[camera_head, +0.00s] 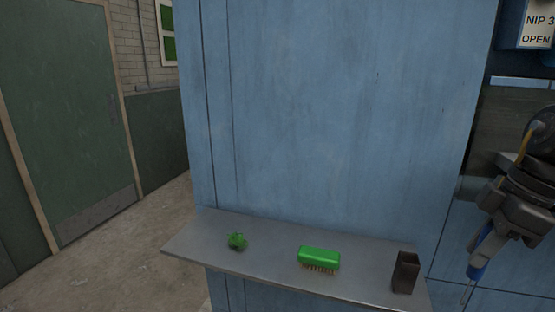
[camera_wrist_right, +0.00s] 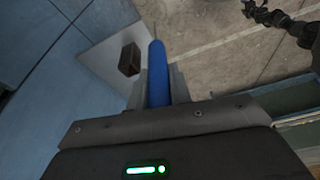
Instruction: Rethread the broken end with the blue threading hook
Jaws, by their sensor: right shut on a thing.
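My right gripper (camera_head: 482,243) is at the right edge of the head view, shut on the blue threading hook (camera_head: 476,270). The hook's blue handle points down from the jaws, with a thin metal shank below it. In the right wrist view the blue handle of the hook (camera_wrist_right: 157,75) stands between the two fingers of the gripper (camera_wrist_right: 158,85), its thin tip pointing away. The broken end is not seen in either view. My left gripper is not seen in the head view.
A grey shelf (camera_head: 204,235) juts from the blue panel (camera_head: 330,110). On it are a green tangle (camera_head: 237,241), a green brush (camera_head: 319,257) and an open dark holder (camera_head: 405,272), also in the wrist view (camera_wrist_right: 129,60). A NIP 3 sign (camera_head: 537,22) hangs upper right. Floor is clear at left.

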